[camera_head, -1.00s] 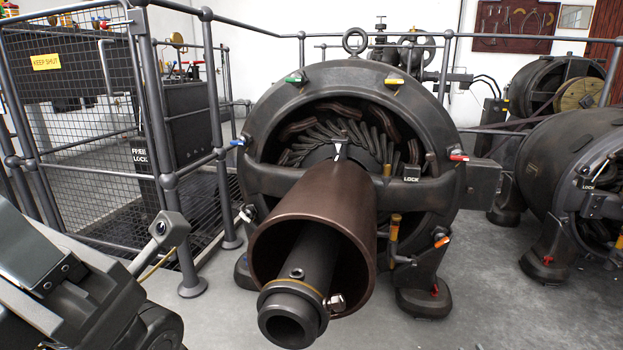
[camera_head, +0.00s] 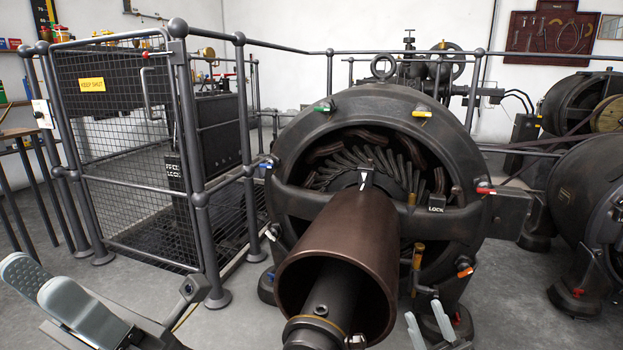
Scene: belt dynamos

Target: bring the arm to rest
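My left gripper (camera_head: 36,279) is at the lower left. Its two pale grey fingers lie close side by side, and I cannot tell whether a gap is between them. No object shows at its tips. My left arm runs along the bottom edge, mostly out of frame. My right gripper (camera_head: 423,309) is at the bottom, right of the brown cylinder. Its two fingers stand apart with nothing seen between them. The arm behind it is out of frame. The large dark dynamo (camera_head: 455,165) stands in the middle, with its brown cylinder (camera_head: 345,235) pointing toward me.
A mesh gate (camera_head: 135,130) with a yellow sign (camera_head: 91,85) and grey railings stands at the left. A table edge (camera_head: 18,133) shows at the far left. Another dynamo (camera_head: 590,195) stands at the right. Bare floor lies between the gate and my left gripper.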

